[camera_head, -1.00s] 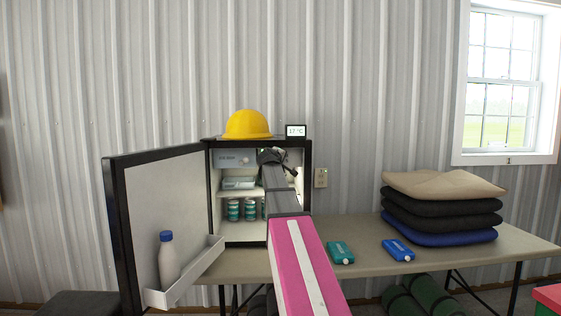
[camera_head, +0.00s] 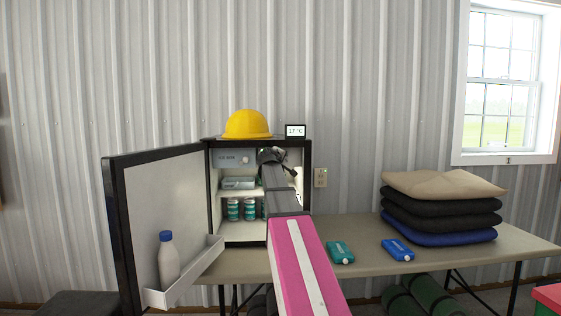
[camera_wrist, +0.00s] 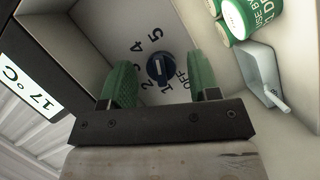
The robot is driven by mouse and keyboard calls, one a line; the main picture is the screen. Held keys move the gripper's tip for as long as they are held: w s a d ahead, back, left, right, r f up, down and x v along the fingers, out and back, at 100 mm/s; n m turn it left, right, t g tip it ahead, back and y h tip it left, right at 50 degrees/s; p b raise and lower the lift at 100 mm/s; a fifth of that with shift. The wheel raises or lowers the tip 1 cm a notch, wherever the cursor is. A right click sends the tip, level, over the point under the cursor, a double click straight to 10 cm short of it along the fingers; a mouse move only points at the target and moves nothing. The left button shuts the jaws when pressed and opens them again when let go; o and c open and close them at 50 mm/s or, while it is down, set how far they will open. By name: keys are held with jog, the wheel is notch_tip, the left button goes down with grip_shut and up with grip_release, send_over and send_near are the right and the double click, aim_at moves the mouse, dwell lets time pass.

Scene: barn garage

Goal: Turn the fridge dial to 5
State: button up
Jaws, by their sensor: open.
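The fridge (camera_head: 307,185) stands on the table with its door (camera_head: 165,205) open to the left. The fridge dial (camera_wrist: 161,69) is a round blue knob on the inner wall in the wrist view. OFF and the numbers 1 to 5 are printed around it. A pale mark runs across the knob; I cannot tell surely which number it points to. My gripper (camera_wrist: 160,65) is open, with one green finger on each side of the dial. I cannot tell whether the fingers touch it.
Cans (camera_head: 233,210) and an ice box (camera_head: 233,158) are inside the fridge. A yellow hard hat (camera_head: 247,124) and a display (camera_head: 295,131) reading 17 °C are on top. A bottle (camera_head: 168,258) sits in the door shelf. Folded cushions (camera_head: 440,220) lie on the table (camera_head: 490,255) at right.

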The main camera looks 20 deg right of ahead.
jog(key=v, duration=1)
jog(key=shift+s, duration=0.3)
jog(key=shift+a, duration=0.1)
